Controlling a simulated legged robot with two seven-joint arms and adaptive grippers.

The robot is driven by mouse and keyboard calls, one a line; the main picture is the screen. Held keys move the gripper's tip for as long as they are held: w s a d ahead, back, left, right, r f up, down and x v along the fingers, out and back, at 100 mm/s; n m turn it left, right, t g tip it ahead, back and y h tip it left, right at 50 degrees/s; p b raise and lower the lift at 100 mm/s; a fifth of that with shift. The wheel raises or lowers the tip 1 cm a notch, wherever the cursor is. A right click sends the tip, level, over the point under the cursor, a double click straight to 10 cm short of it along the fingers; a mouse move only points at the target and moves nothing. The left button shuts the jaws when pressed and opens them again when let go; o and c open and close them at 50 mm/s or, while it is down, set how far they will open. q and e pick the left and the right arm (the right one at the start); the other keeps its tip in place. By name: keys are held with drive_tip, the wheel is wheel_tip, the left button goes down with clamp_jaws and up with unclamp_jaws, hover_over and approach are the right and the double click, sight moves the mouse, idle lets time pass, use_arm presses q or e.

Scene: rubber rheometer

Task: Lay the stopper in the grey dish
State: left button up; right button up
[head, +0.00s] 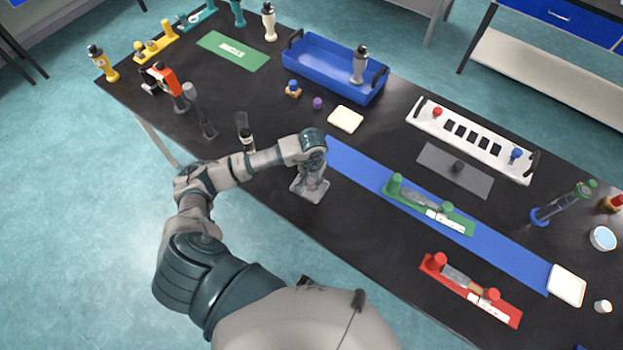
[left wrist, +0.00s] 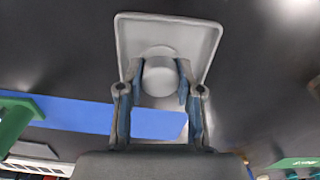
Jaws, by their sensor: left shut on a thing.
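The grey dish (left wrist: 207,30) is a square, shallow dish with a raised rim, below my left gripper (left wrist: 160,70) in the left wrist view. The left gripper points down and its two fingers are shut on the sides of the stopper (left wrist: 160,80), a light grey round piece. The stopper is within the dish's outline; I cannot tell whether it touches the dish floor. In the head view the dish (head: 298,187) lies near the table's front edge, partly covered by my left gripper (head: 311,190). My right gripper is not in view.
A blue strip (head: 345,160) begins right of the dish and carries a green holder (head: 455,221). A blue tray (head: 315,68) is farther back. The black table is bare just behind the dish.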

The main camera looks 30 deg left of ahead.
sight(311, 179)
use_arm(q)
drive_tip(key=shift+a+f, duration=0.3)
drive_tip(key=shift+a, duration=0.2)
drive_tip(key=o, duration=1.1)
drive_tip(key=shift+a, duration=0.1)
drive_tip(key=shift+d+r, duration=0.1)
drive_tip(key=shift+d, duration=0.3)
drive_tip(key=shift+r, duration=0.25)
drive_tip(key=r, duration=1)
drive_tip(key=shift+w+a+r, duration=0.1)
drive_tip(key=shift+a+r, duration=0.05)
drive_tip(key=shift+a, duration=0.05)
drive_tip(key=shift+d+r, duration=0.3)
drive_tip(key=shift+r, duration=0.25)
